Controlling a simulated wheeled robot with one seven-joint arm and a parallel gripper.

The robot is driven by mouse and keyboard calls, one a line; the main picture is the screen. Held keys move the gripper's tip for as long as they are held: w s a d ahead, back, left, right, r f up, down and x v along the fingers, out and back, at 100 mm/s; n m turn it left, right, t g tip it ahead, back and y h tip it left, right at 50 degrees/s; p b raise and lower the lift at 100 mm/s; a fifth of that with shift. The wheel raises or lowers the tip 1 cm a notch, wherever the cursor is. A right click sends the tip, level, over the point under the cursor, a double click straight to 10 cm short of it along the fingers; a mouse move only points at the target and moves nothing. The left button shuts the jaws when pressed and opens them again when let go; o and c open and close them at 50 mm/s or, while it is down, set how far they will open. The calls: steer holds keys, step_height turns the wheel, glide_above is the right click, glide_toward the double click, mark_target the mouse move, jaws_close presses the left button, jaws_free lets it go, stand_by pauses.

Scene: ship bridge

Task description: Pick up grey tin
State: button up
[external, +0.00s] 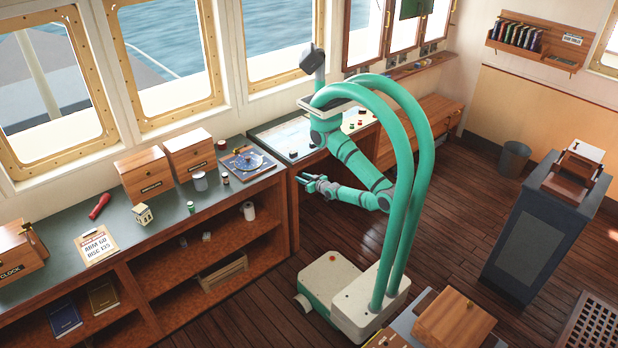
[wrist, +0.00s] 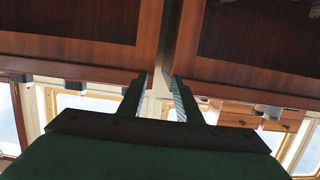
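The grey tin (external: 200,181) stands upright on the dark green counter (external: 170,208), in front of a wooden box, in the external view. My gripper (external: 303,182) is to the right of the tin, off the counter's front edge and well apart from it. In the wrist view my gripper (wrist: 163,85) shows two fingers with an empty gap between them, so it is open. The grey tin does not show in the wrist view, which looks at wooden furniture and windows and appears upside down.
Near the tin are a small dark jar (external: 224,177), a green can (external: 191,207), two wooden boxes (external: 145,175) and a blue round chart instrument (external: 248,161). A chart table (external: 290,137) adjoins the counter on the right.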

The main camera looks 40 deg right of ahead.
stand_by(0.4)
steer(key=o, duration=1.1)
